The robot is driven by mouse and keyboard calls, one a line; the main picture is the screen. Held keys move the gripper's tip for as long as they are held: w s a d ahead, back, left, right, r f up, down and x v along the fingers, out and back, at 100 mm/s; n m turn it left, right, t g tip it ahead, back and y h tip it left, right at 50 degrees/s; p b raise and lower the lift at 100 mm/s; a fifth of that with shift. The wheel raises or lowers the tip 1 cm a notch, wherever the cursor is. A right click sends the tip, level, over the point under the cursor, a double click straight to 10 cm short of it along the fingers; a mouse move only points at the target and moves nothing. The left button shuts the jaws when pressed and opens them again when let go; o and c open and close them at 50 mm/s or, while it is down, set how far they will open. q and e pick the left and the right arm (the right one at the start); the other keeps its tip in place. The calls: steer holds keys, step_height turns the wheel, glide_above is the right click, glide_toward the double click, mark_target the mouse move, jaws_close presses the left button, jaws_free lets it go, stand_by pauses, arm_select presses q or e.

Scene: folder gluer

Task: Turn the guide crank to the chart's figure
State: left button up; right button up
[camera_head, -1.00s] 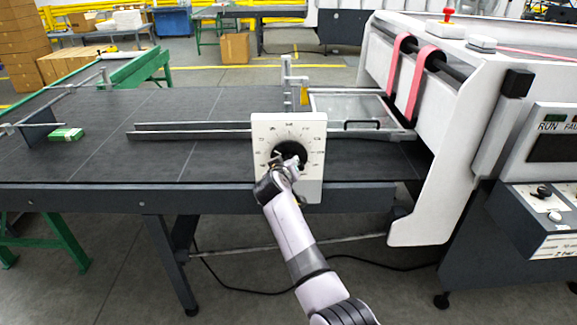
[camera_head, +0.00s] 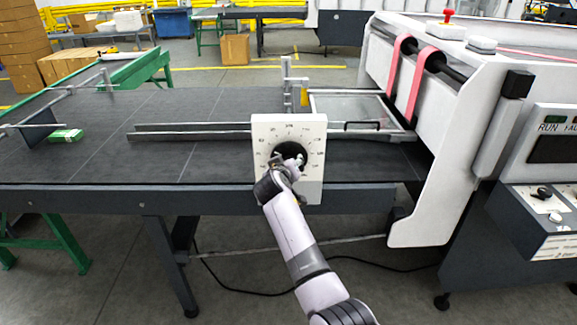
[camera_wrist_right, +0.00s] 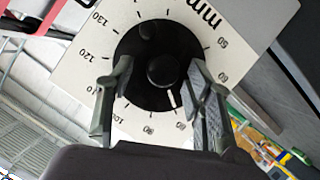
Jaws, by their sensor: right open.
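The guide crank (camera_wrist_right: 145,32) is a black disc with a round central hub and a white pointer line, on a white dial plate (camera_head: 313,185) marked in mm. In the right wrist view the pointer is directed down, slightly right, roughly at the 80 mark; the small figures are hard to read. My right gripper (camera_wrist_right: 160,68) is open, its two fingers on either side of the hub, apart from it in this view. It also shows in the head view (camera_head: 288,166), in front of the dial. My left gripper is out of view. I see no chart.
The dial plate stands at the front edge of a dark feed table (camera_head: 90,160). A metal guide rail (camera_head: 190,134) lies behind it, and a green-and-white carton (camera_head: 66,135) lies at left. The white machine housing (camera_head: 430,185) stands close on the right.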

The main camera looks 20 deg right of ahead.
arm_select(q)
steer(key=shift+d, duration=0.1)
arm_select(e)
step_height(320, 180, up, 10)
steer(key=shift+f, duration=0.25)
